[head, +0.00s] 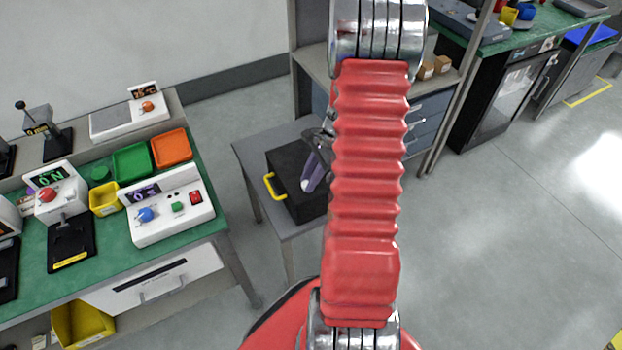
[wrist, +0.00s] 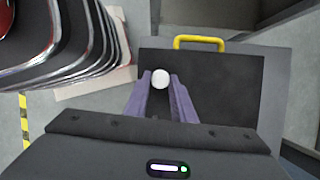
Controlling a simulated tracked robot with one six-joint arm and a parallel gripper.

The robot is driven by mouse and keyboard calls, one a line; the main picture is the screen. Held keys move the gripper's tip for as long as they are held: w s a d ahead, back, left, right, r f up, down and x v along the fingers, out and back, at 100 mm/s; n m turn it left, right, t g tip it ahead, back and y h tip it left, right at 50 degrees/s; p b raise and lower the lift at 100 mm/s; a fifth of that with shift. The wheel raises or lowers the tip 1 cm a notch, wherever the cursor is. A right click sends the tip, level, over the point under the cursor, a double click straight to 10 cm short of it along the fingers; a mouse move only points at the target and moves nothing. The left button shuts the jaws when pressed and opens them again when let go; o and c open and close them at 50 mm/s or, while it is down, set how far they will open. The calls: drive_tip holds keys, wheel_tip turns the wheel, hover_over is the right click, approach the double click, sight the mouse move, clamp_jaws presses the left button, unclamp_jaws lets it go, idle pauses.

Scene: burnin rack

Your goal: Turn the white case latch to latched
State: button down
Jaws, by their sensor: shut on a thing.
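The black case (head: 284,162) lies on a small grey table, with its yellow handle (head: 270,186) facing left in the head view. In the wrist view the case (wrist: 225,75) is below me and the handle (wrist: 199,39) is at its top edge. The white case latch (wrist: 161,78) shows as a round white knob on the case. My gripper (wrist: 160,80) has its purple fingers on either side of the knob and is shut on it. In the head view my gripper (head: 314,172) is over the case, partly hidden by my red arm. The latch's turn position cannot be told.
The grey table (head: 252,152) has a bare strip around the case. A green workbench (head: 115,258) with test instruments stands at the left. A shelf unit with drawers (head: 428,118) stands behind the table. Open floor (head: 510,220) lies at the right.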

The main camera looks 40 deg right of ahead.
drive_tip(key=n, duration=0.2)
drive_tip(key=n+g, duration=0.2)
drive_tip(key=n, duration=0.1)
drive_tip(key=shift+w+n, duration=0.25)
drive_tip(key=shift+n, duration=0.05)
drive_tip(key=shift+w+n+g, duration=0.15)
drive_tip(key=shift+n+g, duration=0.85)
drive_tip(key=shift+n, duration=1.3)
drive_tip(key=c, duration=1.5)
unclamp_jaws()
drive_tip(key=v, duration=1.3)
drive_tip(key=shift+w+r, duration=0.1)
drive_tip(key=shift+r, duration=0.25)
